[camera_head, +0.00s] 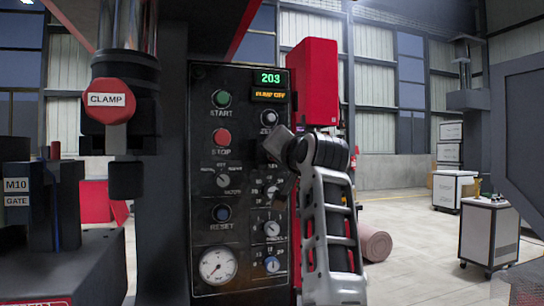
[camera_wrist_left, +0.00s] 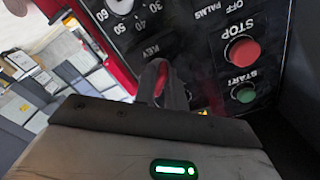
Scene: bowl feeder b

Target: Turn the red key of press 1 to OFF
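The control panel (camera_head: 203,150) of the press stands upright in front of me, with a green 203 display at its top. My left gripper (camera_head: 268,150) is at the panel's right side, below the knob under the display, and hides the key there. In the left wrist view the red key (camera_wrist_left: 161,76) shows beside the KEY label. The dark fingers of my left gripper (camera_wrist_left: 163,88) lie close on both sides of it and look shut on it. The key's exact angle is hard to read. My right gripper is not in view.
Near the fingers are the green START button (camera_head: 222,99), red STOP button (camera_head: 222,136), selector knob (camera_head: 223,180) and lower dials (camera_head: 271,229). A red CLAMP knob (camera_head: 108,100) sticks out on the left. White cabinets (camera_head: 489,232) stand far right, with open floor before them.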

